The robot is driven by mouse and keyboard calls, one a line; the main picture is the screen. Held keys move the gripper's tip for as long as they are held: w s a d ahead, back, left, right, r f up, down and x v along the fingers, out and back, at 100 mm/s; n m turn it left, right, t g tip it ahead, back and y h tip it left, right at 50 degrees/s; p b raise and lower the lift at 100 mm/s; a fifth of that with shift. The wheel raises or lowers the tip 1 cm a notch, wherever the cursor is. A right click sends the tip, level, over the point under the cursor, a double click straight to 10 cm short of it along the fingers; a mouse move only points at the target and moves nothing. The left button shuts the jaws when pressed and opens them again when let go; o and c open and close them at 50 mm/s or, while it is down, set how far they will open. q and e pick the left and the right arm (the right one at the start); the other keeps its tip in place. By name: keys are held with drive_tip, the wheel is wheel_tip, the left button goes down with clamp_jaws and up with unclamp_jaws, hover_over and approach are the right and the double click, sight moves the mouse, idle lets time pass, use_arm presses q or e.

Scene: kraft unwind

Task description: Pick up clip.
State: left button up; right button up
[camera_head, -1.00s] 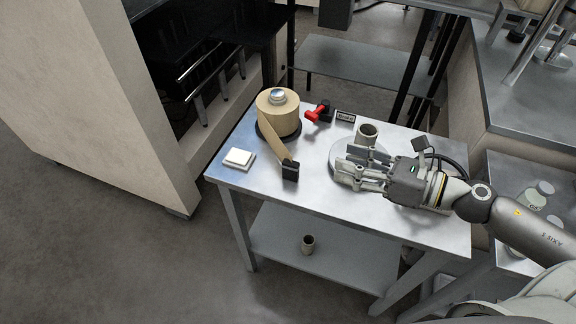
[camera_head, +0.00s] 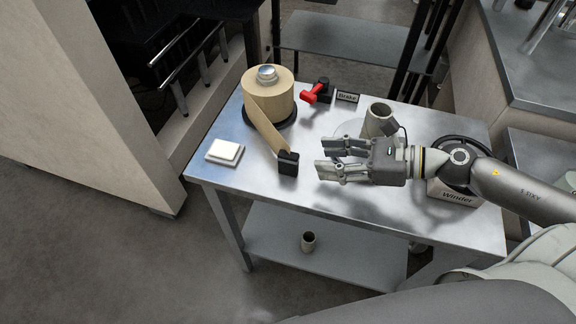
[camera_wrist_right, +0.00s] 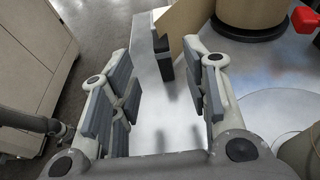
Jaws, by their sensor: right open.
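The clip (camera_head: 288,162) is a small black block at the free end of the kraft paper strip (camera_head: 264,130), which runs down from the kraft roll (camera_head: 268,97) on the metal table. My right gripper (camera_head: 322,158) is open and empty, just to the right of the clip, its fingers pointing left toward it. In the right wrist view the clip (camera_wrist_right: 163,58) stands ahead, between the directions of the two open fingers (camera_wrist_right: 160,95), apart from them. The paper strip (camera_wrist_right: 182,28) shows beside it. My left gripper is not in view.
A white pad (camera_head: 225,151) lies at the table's left. A red-handled brake (camera_head: 318,92) with its label stands behind. A grey core (camera_head: 380,120) stands on a round plate behind my right gripper, and the winder (camera_head: 452,196) is at right. The table's front strip is clear.

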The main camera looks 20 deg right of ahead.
sight(288, 154)
drive_tip(key=shift+w+a+f, duration=0.2)
drive_tip(key=shift+w+a, duration=0.25)
drive_tip(key=shift+p+x, duration=0.3)
drive_tip(key=shift+x, duration=0.55)
drive_tip(key=shift+w+a+f, duration=0.2)
drive_tip(key=shift+w+a, duration=0.15)
drive_tip(key=shift+a, duration=0.15)
drive_tip(key=shift+w+a+p, duration=0.2)
drive_tip(key=shift+a+p, duration=0.05)
drive_tip(key=shift+p, duration=0.15)
drive_tip(key=p+x, duration=0.2)
drive_tip(key=x, duration=0.1)
drive_tip(key=shift+w+a+f, duration=0.1)
drive_tip(key=shift+w+a, duration=0.1)
drive_tip(key=shift+a, duration=0.15)
drive_tip(key=shift+w+a+f, duration=0.25)
drive_tip(key=shift+a+f, duration=0.05)
drive_tip(key=shift+a, duration=0.1)
clamp_jaws()
